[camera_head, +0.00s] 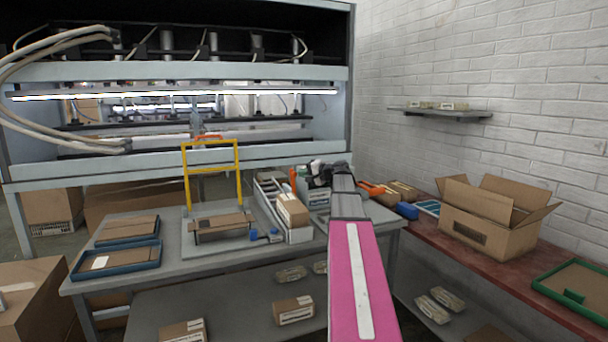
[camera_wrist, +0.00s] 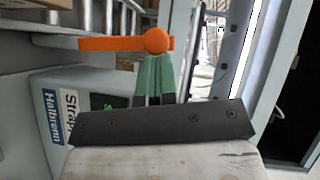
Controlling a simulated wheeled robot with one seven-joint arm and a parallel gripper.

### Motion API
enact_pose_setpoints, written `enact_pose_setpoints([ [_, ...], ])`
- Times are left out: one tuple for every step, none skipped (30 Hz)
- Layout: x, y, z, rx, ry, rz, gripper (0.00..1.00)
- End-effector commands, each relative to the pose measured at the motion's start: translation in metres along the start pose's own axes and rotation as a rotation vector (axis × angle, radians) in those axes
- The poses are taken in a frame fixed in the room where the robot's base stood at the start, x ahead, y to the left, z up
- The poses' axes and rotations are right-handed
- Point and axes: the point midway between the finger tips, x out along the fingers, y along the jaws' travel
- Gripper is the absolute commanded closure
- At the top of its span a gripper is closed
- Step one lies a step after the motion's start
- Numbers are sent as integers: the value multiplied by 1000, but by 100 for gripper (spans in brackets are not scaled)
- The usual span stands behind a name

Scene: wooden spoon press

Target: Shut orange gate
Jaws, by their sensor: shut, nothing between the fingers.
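A yellow-orange gate-like frame (camera_head: 211,172) stands upright at the back of the grey table, in front of the press; a small orange-red part (camera_head: 208,137) is at its top. In the head view, my gripper end (camera_head: 322,172) is right of the frame, apart from it, its fingers unclear. In the wrist view, the green fingers of my gripper (camera_wrist: 157,68) are shut and empty. An orange bar with a rounded knob (camera_wrist: 110,43) lies just beyond or across the fingertips. I cannot tell whether they touch, or whether this bar belongs to the frame.
A grey tray (camera_head: 290,228) with a carton lies right of the frame. Blue trays (camera_head: 118,262) are at the table's left. An open cardboard box (camera_head: 490,235) stands on the red bench at right.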

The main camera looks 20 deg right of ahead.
Motion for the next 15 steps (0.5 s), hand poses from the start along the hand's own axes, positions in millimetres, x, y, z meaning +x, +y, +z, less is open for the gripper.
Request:
enact_pose_setpoints([
  [0,0,0,-3,0,2,100],
  [0,-1,1,-6,0,4,100],
  [1,-1,1,-12,0,8,100],
  [1,-1,2,-17,-1,12,100],
  [2,-2,3,-23,-1,17,100],
  [2,-2,4,-31,-1,23,100],
  [3,-3,4,-37,-1,27,100],
  [3,-3,4,-40,-1,30,100],
  [3,-3,5,-44,-1,33,100],
  [4,-3,5,-47,-1,35,100],
  [4,-3,5,-50,-1,38,100],
  [4,-3,6,-54,-1,41,100],
  [4,-4,6,-58,-1,44,100],
  [5,-4,7,-63,-1,47,100],
  [5,-4,8,-71,-1,53,100],
])
